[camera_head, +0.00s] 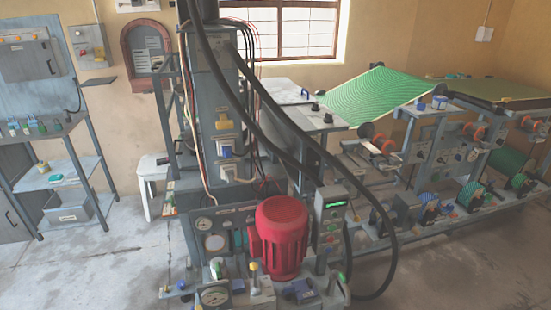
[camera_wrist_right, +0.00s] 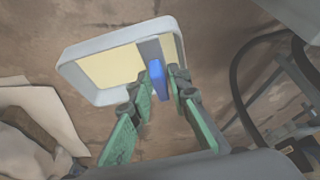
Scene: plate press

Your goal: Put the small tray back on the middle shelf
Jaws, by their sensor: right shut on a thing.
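The small tray (camera_wrist_right: 105,44), pale grey with a yellowish inside, shows in the right wrist view. A blue grip (camera_wrist_right: 158,80) at its near side sits between the green fingers of my right gripper (camera_wrist_right: 163,86), which is shut on it. The tray looks tilted in this view, with brown, blurred ground behind it. The middle shelf (camera_head: 80,167) is in a grey rack at the left of the head view and carries a few small items. Neither the tray nor either gripper shows in the head view.
The rack's top (camera_head: 60,127) holds small coloured items, and its lower shelf holds a grey box (camera_head: 66,213). A white stool (camera_head: 152,167) stands to its right. The press with a red motor (camera_head: 280,235) and hanging black hoses fills the middle. Floor before the rack is clear.

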